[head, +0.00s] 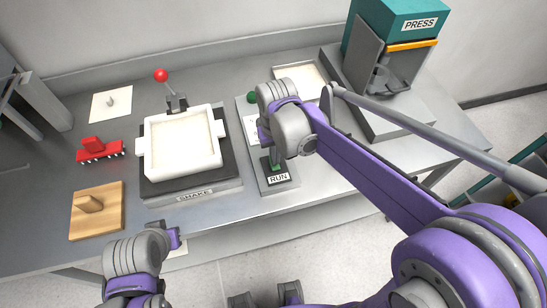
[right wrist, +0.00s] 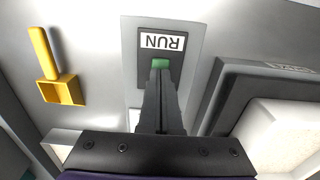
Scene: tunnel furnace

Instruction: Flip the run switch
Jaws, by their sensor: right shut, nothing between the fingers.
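The run switch is a small green piece (right wrist: 160,63) on a dark plate with a RUN label (right wrist: 162,42), set on a grey panel (right wrist: 130,35). In the head view the RUN label (head: 279,178) shows at the panel's front end. My right gripper (right wrist: 160,72) is shut and empty, its dark fingertips right at the green piece. They overlap it in the right wrist view; whether they touch, I cannot tell. In the head view my right wrist hides much of the panel. My left gripper (head: 176,238) hangs in front of the table's front edge; its jaws are unclear.
Left of the panel stands a white tray (head: 148,165) on a dark SHAKE base, with a red-knobbed lever (head: 161,76) behind. A teal PRESS machine (head: 408,22) stands at back right. A yellow handled piece (right wrist: 60,92) lies beside the panel. A wooden block (head: 108,219) is at front left.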

